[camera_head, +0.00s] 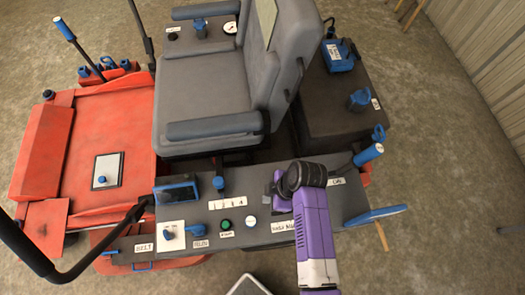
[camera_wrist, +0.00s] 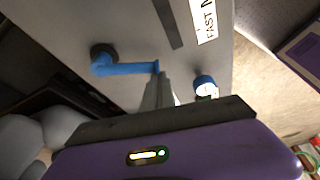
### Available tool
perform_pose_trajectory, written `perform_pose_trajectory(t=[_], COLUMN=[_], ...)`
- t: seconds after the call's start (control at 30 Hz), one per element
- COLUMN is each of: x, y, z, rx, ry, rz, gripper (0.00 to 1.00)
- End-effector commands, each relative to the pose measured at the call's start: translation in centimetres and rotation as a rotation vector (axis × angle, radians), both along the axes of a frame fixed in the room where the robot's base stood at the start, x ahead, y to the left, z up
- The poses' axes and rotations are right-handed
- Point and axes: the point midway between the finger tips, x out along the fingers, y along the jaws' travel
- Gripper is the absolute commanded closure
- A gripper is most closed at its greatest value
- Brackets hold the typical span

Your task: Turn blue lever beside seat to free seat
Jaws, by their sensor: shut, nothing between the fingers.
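In the wrist view, a blue crank-like lever (camera_wrist: 125,68) sticks out from a dark round pivot on a grey panel and points right. My gripper (camera_wrist: 160,88) is shut and empty, its fingertips close to the lever's free end. I cannot tell whether they touch. In the head view, the grey seat (camera_head: 205,93) stands on the mower behind the control console. My gripper's purple body (camera_head: 279,190) is over the console, right of the seat front; its fingertips are hidden there. The lever cannot be made out for certain in the head view.
A blue knob (camera_wrist: 204,85) sits just right of my fingertips, near a white label (camera_wrist: 206,18). The console (camera_head: 240,208) carries a green button (camera_head: 226,224), switches and labels. A blue-handled lever (camera_head: 369,154) stands at its right end. Open floor lies to the right.

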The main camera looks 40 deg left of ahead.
Motion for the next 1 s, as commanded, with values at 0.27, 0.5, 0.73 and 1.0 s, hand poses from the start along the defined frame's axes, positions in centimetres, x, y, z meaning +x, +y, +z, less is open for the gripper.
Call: perform_pose_trajectory(t=[0.27, 0.5, 0.73, 1.0], x=[0.8, 1.5, 1.8, 2.0], y=[-1.9, -2.8, -3.2, -3.3], z=[-0.1, 0.0, 0.0, 0.0], rx=[0.000, -0.001, -0.001, -0.001], ry=[0.001, -0.001, -0.001, -0.002], rz=[0.183, 0.180, 0.179, 0.179], gripper=[1.00, 1.00, 1.00, 1.00])
